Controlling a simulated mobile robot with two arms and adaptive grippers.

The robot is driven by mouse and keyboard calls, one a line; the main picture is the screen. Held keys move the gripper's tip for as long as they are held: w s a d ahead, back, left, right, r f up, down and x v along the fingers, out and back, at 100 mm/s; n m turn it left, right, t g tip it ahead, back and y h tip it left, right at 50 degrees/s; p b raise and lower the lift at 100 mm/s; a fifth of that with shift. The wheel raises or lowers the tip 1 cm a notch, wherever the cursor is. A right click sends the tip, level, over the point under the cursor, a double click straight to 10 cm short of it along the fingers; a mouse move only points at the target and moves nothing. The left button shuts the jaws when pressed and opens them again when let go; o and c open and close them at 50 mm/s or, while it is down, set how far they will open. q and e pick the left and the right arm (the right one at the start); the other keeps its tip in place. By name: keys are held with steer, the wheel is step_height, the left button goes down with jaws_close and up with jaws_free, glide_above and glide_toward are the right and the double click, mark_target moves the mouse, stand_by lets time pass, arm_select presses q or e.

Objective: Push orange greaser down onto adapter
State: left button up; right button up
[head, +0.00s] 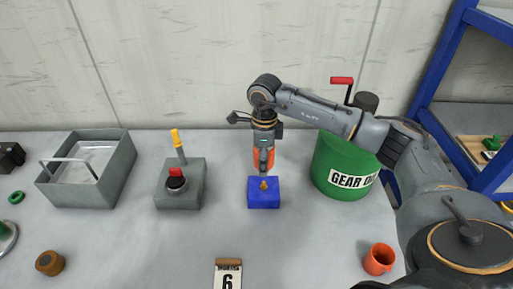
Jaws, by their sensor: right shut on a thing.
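My right gripper (264,160) points down over the blue block (264,199), near the middle of the table. It is shut on the orange greaser (256,160), which shows on both sides of the fingers and is partly hidden by them. A small brass-coloured adapter (263,184) stands on top of the blue block, just below the fingertips. Whether the greaser touches the adapter is hidden by the gripper. My left gripper is not in view.
A green gear oil drum (330,165) with a red-handled crank stands right of the block. A grey box (180,190) with a yellow-tipped lever and red button stands left; a grey bin (112,180) is farther left. An orange cup (379,259) sits front right.

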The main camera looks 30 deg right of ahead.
steer(key=shift+d+f+m+b, duration=0.15)
steer(key=shift+f+m+b, duration=0.15)
steer(key=shift+f+b, duration=0.1)
steer(key=shift+s+f, duration=0.1)
steer(key=shift+f, duration=0.15)
steer(key=shift+f+b, duration=0.55)
steer(key=shift+f, duration=0.75)
arm_select(q)
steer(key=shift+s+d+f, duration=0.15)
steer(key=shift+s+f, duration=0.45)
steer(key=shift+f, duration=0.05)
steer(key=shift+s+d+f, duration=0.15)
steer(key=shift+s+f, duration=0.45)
steer(key=shift+b, duration=0.3)
